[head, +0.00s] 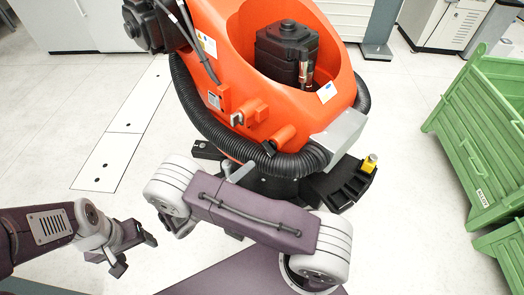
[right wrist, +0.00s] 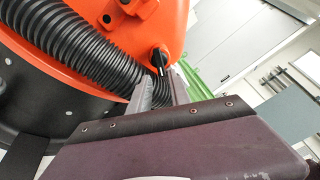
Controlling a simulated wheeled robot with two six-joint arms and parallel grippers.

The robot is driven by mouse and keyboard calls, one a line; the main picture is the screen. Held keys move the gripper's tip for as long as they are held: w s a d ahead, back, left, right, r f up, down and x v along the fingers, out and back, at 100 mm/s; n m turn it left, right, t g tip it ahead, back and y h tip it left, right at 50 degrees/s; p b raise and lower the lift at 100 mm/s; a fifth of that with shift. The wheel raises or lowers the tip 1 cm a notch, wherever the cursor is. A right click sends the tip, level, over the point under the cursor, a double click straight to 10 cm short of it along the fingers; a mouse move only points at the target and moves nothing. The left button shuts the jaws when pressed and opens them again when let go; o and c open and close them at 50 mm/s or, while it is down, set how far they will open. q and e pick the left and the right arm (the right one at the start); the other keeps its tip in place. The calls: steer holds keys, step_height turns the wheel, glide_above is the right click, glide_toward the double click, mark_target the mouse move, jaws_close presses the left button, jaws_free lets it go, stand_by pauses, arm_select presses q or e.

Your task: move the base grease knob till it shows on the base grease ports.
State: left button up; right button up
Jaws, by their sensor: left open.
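The base grease knob (right wrist: 159,57) is a small black knob on the orange robot base (right wrist: 120,18), just above the black ribbed hose. It also shows in the head view (head: 269,147), low on the orange housing. My right gripper (right wrist: 162,76) is open, its two grey fingers apart, with the knob seen in line with the gap between the tips. I cannot tell if the fingers touch it. In the head view the right gripper (head: 242,171) is mostly hidden by its own arm. My left gripper (head: 134,252) is open and empty, off to the left. The port marking is too small to read.
A black ribbed hose (head: 205,130) wraps the base close under the knob. A grey box (head: 340,133) and a yellow-topped part (head: 369,163) lie right of it. Green crates (head: 480,130) stand at the right.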

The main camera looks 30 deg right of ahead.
mark_target(270, 147)
steer(key=b+x, duration=0.2)
steer(key=x, duration=0.5)
steer(key=shift+w+d+f+b, duration=0.1)
steer(key=shift+d+f+b, duration=0.1)
steer(key=shift+d+b, duration=0.15)
steer(key=shift+w+d+r, duration=0.1)
steer(key=shift+w+d, duration=0.05)
steer(key=shift+d, duration=0.2)
jaws_close()
